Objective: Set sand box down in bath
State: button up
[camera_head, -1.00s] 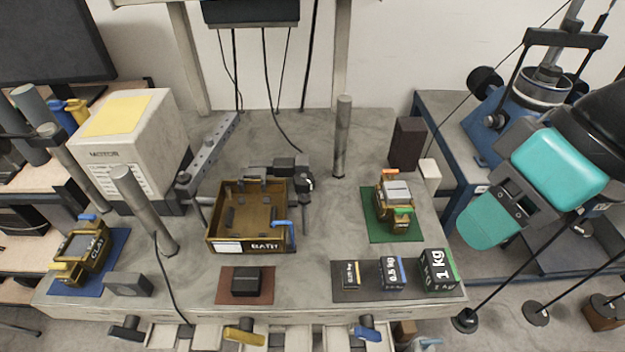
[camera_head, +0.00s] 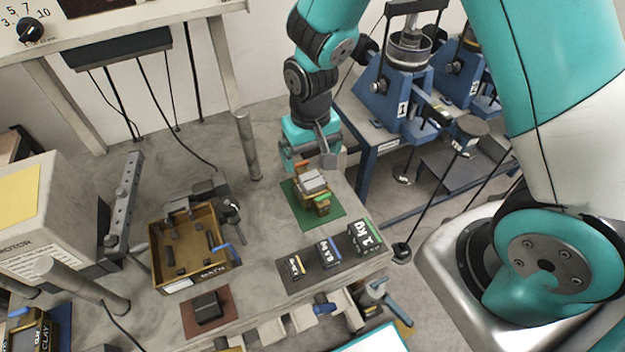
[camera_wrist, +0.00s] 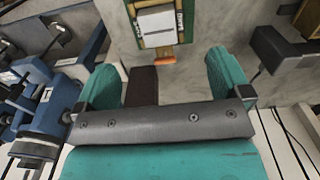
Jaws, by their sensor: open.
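The sand box (camera_head: 322,203) is a small brass-coloured box with a grey block on top and orange and green tabs. It stands on a green mat (camera_head: 300,212) at the right of the table. It also shows at the top of the wrist view (camera_wrist: 158,42), with its orange tab toward my gripper. My gripper (camera_wrist: 170,75) is open and empty, its teal fingers apart on either side of the near end of the box, short of it. In the head view my gripper (camera_head: 318,160) is just behind the box. The bath (camera_head: 162,262) is an open brass tray left of the mat, with small posts inside.
Labelled weights, including a 1 kg block (camera_head: 365,238), stand on a dark mat in front of the green mat. A dark block sits on a brown mat (camera_head: 190,318). A metal post (camera_head: 247,145) rises behind, between bath and sand box. Blue presses (camera_head: 400,95) stand at right.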

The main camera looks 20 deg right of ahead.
aim_at(311, 178)
jog(key=shift+f+b, duration=4.4)
jog(key=shift+f, duration=1.2)
jog(key=shift+r, duration=0.1)
jog(key=c, duration=1.1)
jog(key=shift+r+p, duration=3.2)
jog(key=shift+r, duration=0.55)
